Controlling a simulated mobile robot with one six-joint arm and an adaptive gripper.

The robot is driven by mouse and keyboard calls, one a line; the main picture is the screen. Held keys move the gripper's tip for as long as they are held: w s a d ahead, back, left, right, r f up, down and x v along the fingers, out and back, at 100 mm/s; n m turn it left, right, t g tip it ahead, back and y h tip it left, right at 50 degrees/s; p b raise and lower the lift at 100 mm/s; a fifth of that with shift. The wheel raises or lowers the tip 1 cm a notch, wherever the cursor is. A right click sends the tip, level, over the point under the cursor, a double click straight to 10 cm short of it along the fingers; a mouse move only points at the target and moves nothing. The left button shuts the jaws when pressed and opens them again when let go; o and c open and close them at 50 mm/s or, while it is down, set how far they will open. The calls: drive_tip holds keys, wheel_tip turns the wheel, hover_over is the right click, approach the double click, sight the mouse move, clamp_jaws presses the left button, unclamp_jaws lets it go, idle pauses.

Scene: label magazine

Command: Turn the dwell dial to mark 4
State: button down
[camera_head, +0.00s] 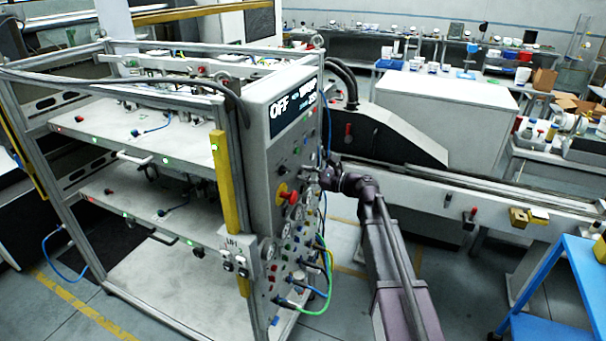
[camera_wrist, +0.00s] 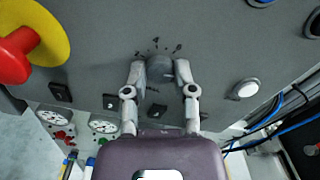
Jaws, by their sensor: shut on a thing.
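The dwell dial (camera_wrist: 160,66) appears to be the dark round knob on the grey panel at the upper middle of the wrist view. In the head view my gripper (camera_head: 324,177) is at the face of the control panel (camera_head: 262,170); the knob is hidden there by the gripper and arm.
A red button on a yellow disc (camera_wrist: 50,30) is left of the dial; it also shows in the head view (camera_head: 288,195). Dark switches (camera_wrist: 60,92) and gauges (camera_wrist: 104,124) are lower left. A white round button (camera_wrist: 246,88) is right. Cables (camera_head: 328,262) hang from the panel's lower part.

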drive_tip(key=n, duration=2.1)
drive_tip(key=shift+w+d+r, duration=0.1)
drive_tip(key=shift+w+d, duration=0.1)
drive_tip(key=shift+c, duration=2.2)
unclamp_jaws()
drive_tip(key=shift+d, duration=0.15)
drive_tip(key=shift+a, duration=0.2)
drive_tip(key=shift+s, duration=0.1)
drive_tip(key=shift+d, duration=0.15)
